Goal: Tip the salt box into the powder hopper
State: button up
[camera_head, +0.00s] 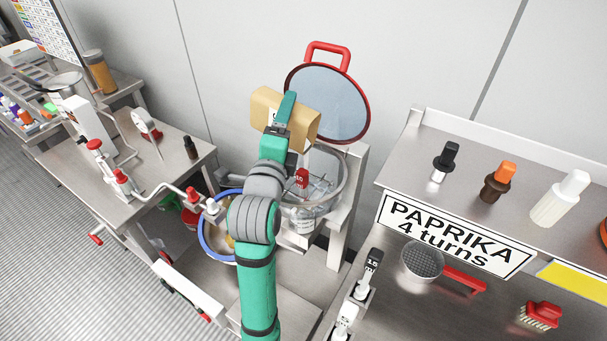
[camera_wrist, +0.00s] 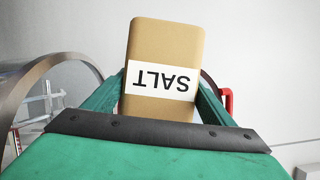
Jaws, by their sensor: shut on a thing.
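The salt box (camera_head: 310,127) is a tan carton. In the wrist view the salt box (camera_wrist: 165,50) has a white label reading SALT, upside down in the picture. My gripper (camera_head: 284,112) is shut on the box, with a green finger on each side in the wrist view. The powder hopper (camera_head: 343,182) appears to be the clear round vessel behind my wrist. Its red-rimmed lid (camera_head: 330,105) stands open against the wall. The box is held up in front of the lid, above the vessel's left rear side. My arm hides part of the vessel. No salt is visible pouring.
A blue-rimmed tub (camera_head: 205,236) stands low behind my arm. Left, a metal bench (camera_head: 95,190) carries red-knobbed fittings. Right, a shelf (camera_head: 400,170) holds several bottles above a PAPRIKA 4 turns sign (camera_head: 450,235), a sieve (camera_head: 423,262) and a brush (camera_head: 540,316).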

jog(key=shift+s+a+r, duration=0.1)
jog(key=shift+s+a, duration=0.1)
dwell(0.4)
jog(key=shift+d, duration=0.25)
jog(key=shift+w+d+m, duration=0.1)
jog(key=shift+d+m, duration=0.05)
jog(key=shift+m, duration=0.15)
jog(key=shift+d+r, duration=0.1)
jog(key=shift+d, duration=0.15)
jog(key=shift+a, duration=0.5)
jog(key=shift+s+a, duration=0.15)
jog(key=shift+s, duration=0.05)
